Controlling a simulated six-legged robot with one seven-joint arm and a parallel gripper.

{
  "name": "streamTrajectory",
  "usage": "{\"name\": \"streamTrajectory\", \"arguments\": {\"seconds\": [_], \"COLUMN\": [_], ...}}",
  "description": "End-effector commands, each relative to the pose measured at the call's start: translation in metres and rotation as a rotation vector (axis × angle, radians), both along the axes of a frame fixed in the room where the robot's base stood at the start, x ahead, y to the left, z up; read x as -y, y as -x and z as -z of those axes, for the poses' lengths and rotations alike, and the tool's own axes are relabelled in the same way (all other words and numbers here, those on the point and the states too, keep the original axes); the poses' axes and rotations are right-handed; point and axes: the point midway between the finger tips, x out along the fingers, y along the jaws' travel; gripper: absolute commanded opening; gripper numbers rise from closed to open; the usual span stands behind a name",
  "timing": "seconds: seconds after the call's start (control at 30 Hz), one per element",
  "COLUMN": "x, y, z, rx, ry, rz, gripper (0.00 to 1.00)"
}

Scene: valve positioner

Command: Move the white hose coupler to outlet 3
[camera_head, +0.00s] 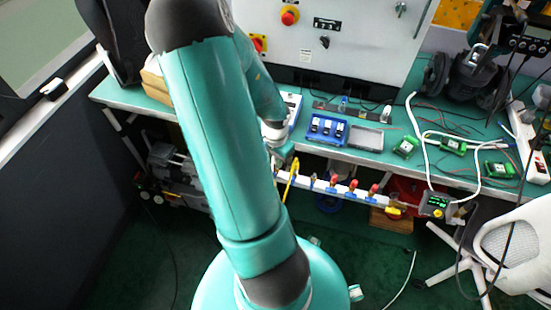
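A white manifold bar (343,189) runs along the front edge of the bench, with several red-topped valves and small blue fittings along it. Outlet numbers are too small to read, so I cannot tell which is outlet 3. I cannot single out the white hose coupler; it may be hidden or too small. A yellow curved piece (290,181) stands at the left part of the bar. My gripper (284,152) is at the bench's front edge, just above the bar's left end, partly hidden by my arm. Its fingers and anything between them cannot be made out.
The teal bench (134,97) carries a blue bin (327,129), a grey tray (366,138), green circuit boards (452,145) and a white cable (414,128). A grey control panel (367,48) stands behind. A white chair (512,247) is at right.

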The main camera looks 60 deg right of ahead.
Motion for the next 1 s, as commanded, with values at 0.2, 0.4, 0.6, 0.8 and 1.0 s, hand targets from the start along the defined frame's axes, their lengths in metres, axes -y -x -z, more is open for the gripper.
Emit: {"name": "streamTrajectory", "arguments": {"seconds": [0.2,0.4,0.6,0.8,1.0], "x": [-0.0001,0.0000,-0.0001,0.0002,0.0003], "y": [0.0001,0.0001,-0.0002,0.0000,0.0002], "z": [-0.0001,-0.0004,-0.0028,-0.0056,-0.0083], "rx": [0.000,0.000,0.001,0.001,0.000], "ry": [0.000,0.000,0.000,0.000,0.001], "rz": [0.000,0.000,0.000,0.000,0.000], "gripper": [0.00,0.00,0.00,0.00,0.00]}}
